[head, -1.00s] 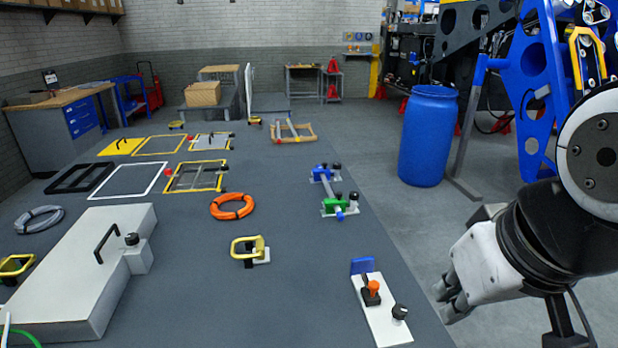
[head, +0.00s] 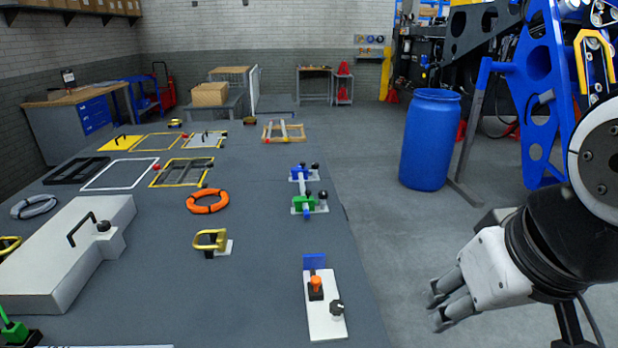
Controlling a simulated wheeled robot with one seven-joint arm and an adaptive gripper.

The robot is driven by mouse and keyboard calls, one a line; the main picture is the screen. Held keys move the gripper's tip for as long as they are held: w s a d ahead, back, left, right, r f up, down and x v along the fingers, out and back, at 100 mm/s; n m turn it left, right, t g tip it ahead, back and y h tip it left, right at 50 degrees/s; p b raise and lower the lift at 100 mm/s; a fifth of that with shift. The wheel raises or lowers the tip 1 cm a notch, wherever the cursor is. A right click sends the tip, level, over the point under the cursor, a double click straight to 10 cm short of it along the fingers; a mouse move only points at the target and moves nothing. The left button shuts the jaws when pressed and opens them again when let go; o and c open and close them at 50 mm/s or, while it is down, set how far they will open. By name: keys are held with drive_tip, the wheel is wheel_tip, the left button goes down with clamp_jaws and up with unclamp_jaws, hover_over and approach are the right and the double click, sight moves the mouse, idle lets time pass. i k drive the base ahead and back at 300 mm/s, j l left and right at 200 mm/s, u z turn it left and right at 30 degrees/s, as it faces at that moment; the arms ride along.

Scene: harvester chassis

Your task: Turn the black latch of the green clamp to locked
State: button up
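The green clamp (head: 297,207) sits on a small pale plate near the right edge of the dark table. Its black latch (head: 323,195) shows as a small dark knob at its right; whether it is locked is too small to tell. A blue clamp (head: 297,173) with its own black knob (head: 315,166) sits just behind it. My gripper (head: 438,306) is at the lower right, off the table's right side and nearer to me than the green clamp. Its fingers are apart, with nothing between them.
A white board (head: 329,325) with an orange-topped lever and a black knob lies in front of the clamps. A yellow handle (head: 208,238) and an orange ring (head: 207,201) lie to the left. A blue barrel (head: 430,140) stands on the floor beyond my gripper.

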sight(323, 194)
drive_tip(key=i+l+u, duration=0.1)
drive_tip(key=l+u, duration=0.2)
drive_tip(key=l, duration=0.7)
drive_tip(key=l+u, duration=0.25)
drive_tip(key=l, duration=0.7)
drive_tip(key=i+l+u, duration=0.35)
drive_tip(key=l, duration=0.35)
drive_tip(key=i+l+u, duration=0.15)
drive_tip(key=i+l, duration=0.15)
drive_tip(key=i+l+u, duration=0.15)
drive_tip(key=i, duration=0.55)
